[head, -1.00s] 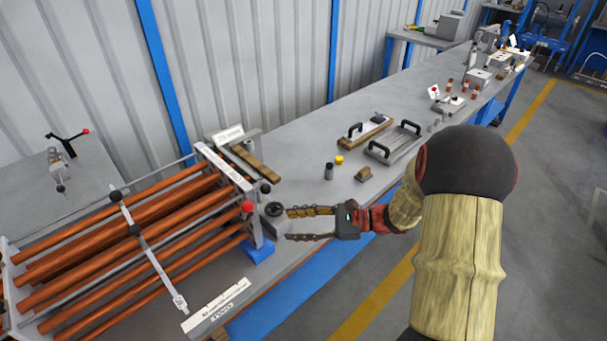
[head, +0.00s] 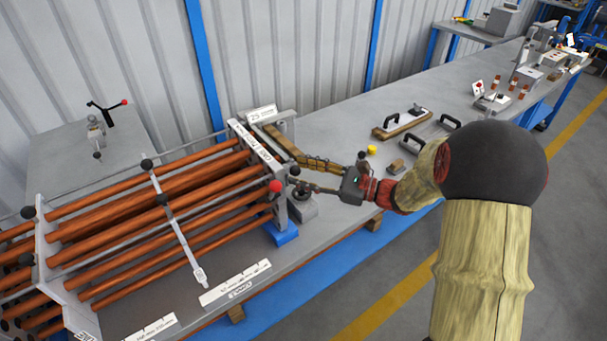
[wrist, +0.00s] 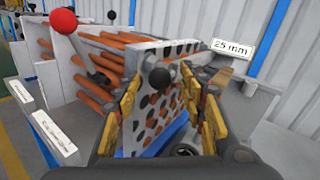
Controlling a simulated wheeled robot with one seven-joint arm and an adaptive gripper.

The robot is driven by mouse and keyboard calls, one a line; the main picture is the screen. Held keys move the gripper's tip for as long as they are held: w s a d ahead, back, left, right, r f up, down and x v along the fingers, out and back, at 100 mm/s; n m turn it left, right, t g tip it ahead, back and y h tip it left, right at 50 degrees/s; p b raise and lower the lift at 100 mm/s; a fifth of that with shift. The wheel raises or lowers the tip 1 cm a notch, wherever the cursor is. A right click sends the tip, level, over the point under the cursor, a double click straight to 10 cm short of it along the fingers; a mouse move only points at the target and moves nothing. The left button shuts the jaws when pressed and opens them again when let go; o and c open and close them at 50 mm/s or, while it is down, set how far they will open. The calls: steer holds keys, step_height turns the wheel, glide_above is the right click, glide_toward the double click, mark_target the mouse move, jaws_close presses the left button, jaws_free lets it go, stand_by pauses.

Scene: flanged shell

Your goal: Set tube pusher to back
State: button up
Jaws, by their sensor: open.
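A rack of copper-coloured tubes (head: 150,215) lies at the left of the bench, with a perforated end plate (head: 252,150) at its right end. A grey bar with black knobs (head: 178,228) crosses the tubes; I cannot tell for sure which part is the tube pusher. A red ball lever (head: 275,186) stands at the end plate and shows in the wrist view (wrist: 63,20). My gripper (head: 300,173) is open at the end plate. In the wrist view its fingers (wrist: 166,100) stand on either side of a black ball knob (wrist: 160,77), with no grip on it visible.
A 25 mm label (wrist: 231,48) stands beside the end plate. White scale strips (head: 236,283) lie along the bench front. Handled blocks (head: 402,122) and a yellow cap (head: 372,150) sit further right. The bench (head: 345,125) is clear behind my gripper.

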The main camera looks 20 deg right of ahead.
steer(key=c, duration=0.3)
steer(key=c, duration=0.7)
jaws_close()
